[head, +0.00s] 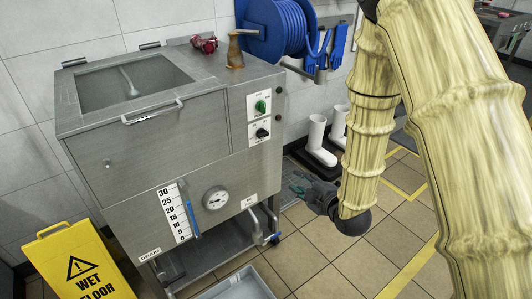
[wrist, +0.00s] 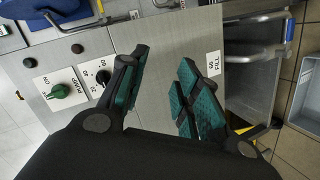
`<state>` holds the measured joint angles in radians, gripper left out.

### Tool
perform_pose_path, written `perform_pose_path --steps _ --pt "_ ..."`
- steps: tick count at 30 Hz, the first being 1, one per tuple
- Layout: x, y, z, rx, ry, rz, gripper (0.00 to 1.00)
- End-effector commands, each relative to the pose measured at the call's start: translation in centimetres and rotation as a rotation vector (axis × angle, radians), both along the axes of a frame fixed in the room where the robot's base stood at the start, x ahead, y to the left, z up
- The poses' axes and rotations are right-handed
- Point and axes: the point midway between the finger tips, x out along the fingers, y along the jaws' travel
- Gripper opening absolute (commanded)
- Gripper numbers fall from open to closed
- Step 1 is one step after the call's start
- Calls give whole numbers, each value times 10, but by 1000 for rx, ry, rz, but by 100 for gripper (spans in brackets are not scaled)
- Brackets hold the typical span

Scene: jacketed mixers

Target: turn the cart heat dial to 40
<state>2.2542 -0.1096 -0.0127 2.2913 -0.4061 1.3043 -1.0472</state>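The heat dial (head: 262,133) is a small black knob on a white numbered plate on the steel mixer cart's front, below the green pump knob (head: 260,106). In the wrist view the dial (wrist: 103,77) shows just left of the left finger, partly covered by it, with 20 and 40 legible nearby. Its exact setting is too small to tell. My gripper (wrist: 163,60) is open and empty, its teal-padded fingers apart in front of the bare steel panel. In the head view my gripper (head: 306,190) is right of the cart and lower than the dial.
The steel cart (head: 150,140) has a lid handle, a level scale (head: 174,212), a gauge (head: 215,198) and a drain pipe (head: 262,228). A yellow wet floor sign (head: 78,262) stands at left. White boots (head: 318,140) stand behind my arm. Tiled floor lies at right.

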Motion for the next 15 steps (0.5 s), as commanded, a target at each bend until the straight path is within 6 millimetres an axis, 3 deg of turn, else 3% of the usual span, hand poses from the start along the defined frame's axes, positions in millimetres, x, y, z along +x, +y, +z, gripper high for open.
perform_pose_path --steps 6,10,15 --pt "30 31 46 -139 -327 160 32" --pt "35 42 69 -192 -450 210 32" --pt "39 49 83 -220 -518 237 32"
